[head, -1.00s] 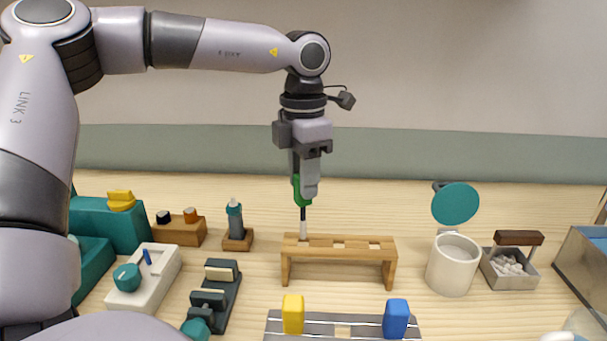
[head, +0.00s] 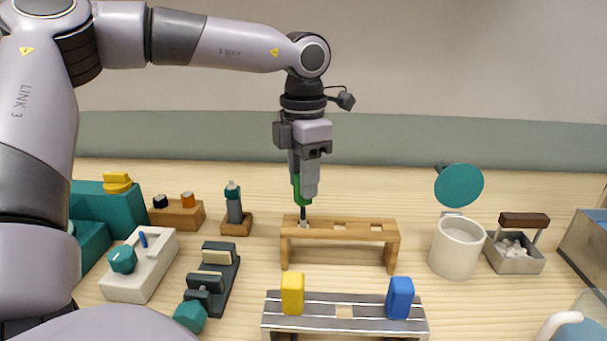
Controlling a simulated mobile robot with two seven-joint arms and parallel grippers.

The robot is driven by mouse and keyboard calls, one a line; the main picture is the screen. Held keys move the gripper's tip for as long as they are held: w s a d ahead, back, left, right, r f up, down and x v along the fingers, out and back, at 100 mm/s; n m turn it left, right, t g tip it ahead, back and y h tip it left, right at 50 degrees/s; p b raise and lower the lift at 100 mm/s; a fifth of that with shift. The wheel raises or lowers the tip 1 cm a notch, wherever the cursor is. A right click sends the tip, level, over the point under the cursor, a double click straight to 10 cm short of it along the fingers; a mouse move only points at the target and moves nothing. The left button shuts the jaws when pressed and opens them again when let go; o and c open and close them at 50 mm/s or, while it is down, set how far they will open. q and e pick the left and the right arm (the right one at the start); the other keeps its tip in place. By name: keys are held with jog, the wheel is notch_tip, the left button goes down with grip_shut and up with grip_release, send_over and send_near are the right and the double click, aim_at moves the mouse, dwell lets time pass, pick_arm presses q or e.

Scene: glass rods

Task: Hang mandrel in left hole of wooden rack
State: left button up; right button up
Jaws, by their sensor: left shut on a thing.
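The wooden rack (head: 345,232) stands in the middle of the table, with several square holes along its top. My left gripper (head: 303,190) points down above the rack's left end, shut on the mandrel's green handle (head: 297,188). The mandrel (head: 303,213) is upright; its dark shaft runs down to the leftmost hole and its pale tip shows only a little at the rack's top. How deep the tip sits in the hole is hard to tell. My right gripper is not in view.
In front of the rack is a metal stand (head: 344,311) with a yellow block (head: 292,293) and a blue block (head: 399,298). A white cup (head: 456,250) and a grey bin (head: 514,256) stand to the right. A small torch-like tool on a wooden base (head: 235,212) stands left.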

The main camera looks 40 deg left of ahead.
pick_arm(q)
jog(key=shift+f+b, duration=0.4)
jog(key=shift+f, duration=0.2)
jog(key=shift+f+b, duration=0.8)
jog(key=shift+f, duration=0.25)
jog(key=shift+f+b, duration=0.45)
jog(key=shift+f, duration=0.1)
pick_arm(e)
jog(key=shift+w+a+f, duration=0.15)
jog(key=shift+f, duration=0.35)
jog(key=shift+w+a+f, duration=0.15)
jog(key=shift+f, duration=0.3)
pick_arm(q)
jog(key=o, duration=1.1)
notch_tip(320, 180, up, 7)
jog(key=shift+f+p, duration=0.15)
jog(key=shift+p, duration=0.2)
jog(key=shift+r, duration=0.25)
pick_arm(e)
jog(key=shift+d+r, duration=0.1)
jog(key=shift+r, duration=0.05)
